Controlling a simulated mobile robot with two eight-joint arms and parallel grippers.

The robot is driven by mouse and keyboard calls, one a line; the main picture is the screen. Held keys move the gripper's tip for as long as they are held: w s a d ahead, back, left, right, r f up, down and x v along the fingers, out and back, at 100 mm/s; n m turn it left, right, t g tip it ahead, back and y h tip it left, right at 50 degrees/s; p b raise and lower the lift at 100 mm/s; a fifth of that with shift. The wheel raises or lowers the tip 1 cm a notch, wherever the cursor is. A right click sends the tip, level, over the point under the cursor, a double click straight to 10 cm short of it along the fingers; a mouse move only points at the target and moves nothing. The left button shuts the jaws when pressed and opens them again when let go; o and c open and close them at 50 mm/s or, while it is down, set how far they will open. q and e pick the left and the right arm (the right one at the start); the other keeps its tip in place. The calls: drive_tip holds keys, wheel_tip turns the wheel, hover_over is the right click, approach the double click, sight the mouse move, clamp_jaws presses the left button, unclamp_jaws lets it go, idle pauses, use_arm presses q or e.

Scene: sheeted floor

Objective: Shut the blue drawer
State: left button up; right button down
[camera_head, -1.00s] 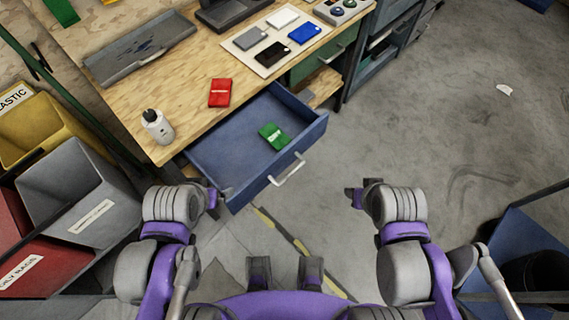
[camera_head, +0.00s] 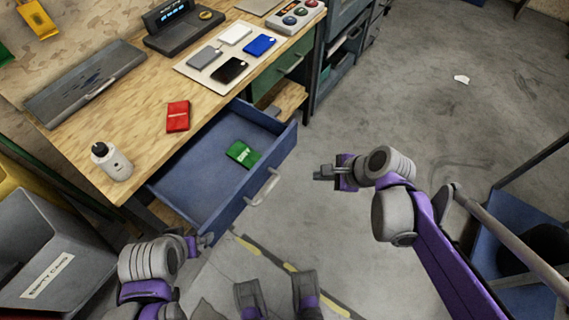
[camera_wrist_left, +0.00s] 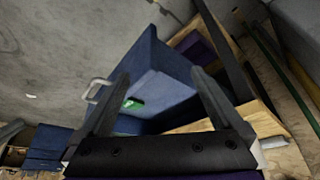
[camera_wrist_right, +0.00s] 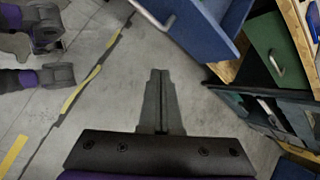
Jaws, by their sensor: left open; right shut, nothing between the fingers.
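The blue drawer (camera_head: 205,190) stands pulled out from under the wooden workbench, with a green packet (camera_head: 243,154) lying inside it. Its pale bar handle (camera_head: 262,187) is on the front panel. My right gripper (camera_head: 322,173) is shut and empty, to the right of the drawer front and apart from it. In the right wrist view the drawer (camera_wrist_right: 205,28) shows at the top, beyond the shut fingers (camera_wrist_right: 157,80). My left gripper (camera_head: 205,240) is near the drawer's near front corner; whether it touches is unclear. In the left wrist view its open fingers (camera_wrist_left: 155,95) frame the drawer (camera_wrist_left: 160,75).
The workbench (camera_head: 130,85) holds a red packet (camera_head: 178,116), a white bottle (camera_head: 112,162) and a mat with several small cards. A closed green drawer (camera_head: 290,62) is beside the blue one. Grey bins (camera_head: 45,245) stand at left. The floor (camera_head: 400,110) at right is open.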

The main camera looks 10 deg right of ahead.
sight(278, 158)
drive_tip(key=w+a+f+m+b, duration=0.1)
drive_tip(key=w+a+f+m, duration=0.1)
drive_tip(key=w+f, duration=0.1)
drive_tip(key=w+a+f+m+y+b, duration=0.1)
drive_tip(key=w+a+f+m+b, duration=0.1)
drive_tip(key=w+f, duration=0.1)
drive_tip(key=w+a+f+m+t+b, duration=0.1)
drive_tip(key=w+a+f+m, duration=0.1)
drive_tip(key=w, duration=0.3)
drive_tip(key=shift+w+f+m+y+b, duration=0.2)
drive_tip(key=shift+f+m+y+b, duration=0.25)
drive_tip(key=shift+f, duration=0.35)
use_arm(q)
wheel_tip(278, 158, down, 7)
drive_tip(key=shift+r, duration=0.2)
use_arm(e)
drive_tip(key=shift+w+a, duration=0.4)
drive_tip(key=shift+w, duration=0.05)
drive_tip(key=shift+r, duration=0.1)
drive_tip(key=w+a, duration=1.6)
drive_tip(key=shift+w+a+b, duration=0.25)
drive_tip(key=shift+a+b, duration=0.05)
drive_tip(key=shift+b, duration=0.05)
drive_tip(key=shift+w+a, duration=0.3)
drive_tip(key=shift+w, duration=0.05)
use_arm(q)
drive_tip(key=shift+d+f, duration=0.1)
drive_tip(key=shift+f, duration=0.3)
use_arm(e)
drive_tip(key=shift+r, duration=0.1)
